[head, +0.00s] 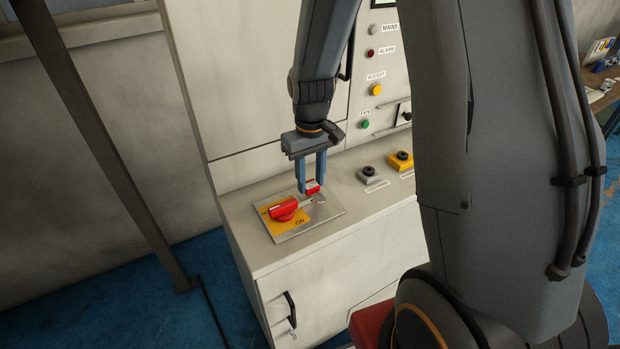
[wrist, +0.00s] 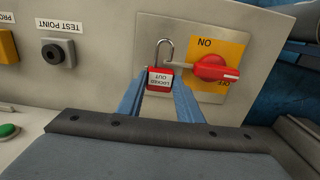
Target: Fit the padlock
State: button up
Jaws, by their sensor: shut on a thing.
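My gripper (head: 312,184) is shut on the red padlock (head: 313,187) above the switch plate (head: 324,212). In the wrist view the padlock (wrist: 160,79) sits between the blue fingertips, its label reading "LOCKED OUT" upside down. Its steel shackle (wrist: 164,47) points away from my gripper. The red rotary switch (head: 284,209) lies on a yellow panel marked ON and OFF. A metal tab (wrist: 181,64) reaches from the switch towards the shackle. The shackle and tab appear close together; I cannot tell whether the shackle passes through the tab.
A grey-based black button (head: 368,172) marked TEST POINT and a yellow-based button (head: 401,160) stand right of the plate on the console. The upright cabinet panel with lamps (head: 376,89) rises behind. The console's front edge is near the plate.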

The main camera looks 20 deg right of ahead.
jog(key=shift+f+b, duration=0.4)
jog(key=shift+f, duration=0.55)
jog(key=o, duration=1)
jog(key=shift+r, duration=0.15)
jog(key=shift+r+b, duration=0.95)
jog(key=shift+r, duration=2.85)
jog(key=shift+s, duration=0.1)
jog(key=s+f, duration=0.1)
jog(key=s, duration=0.3)
jog(key=s+f+m+t+b, duration=0.1)
jog(key=s, duration=0.2)
jog(key=s+f+m+b, duration=0.1)
jog(key=s, duration=0.3)
jog(key=shift+s+a+f, duration=0.15)
jog(key=shift+s, duration=0.2)
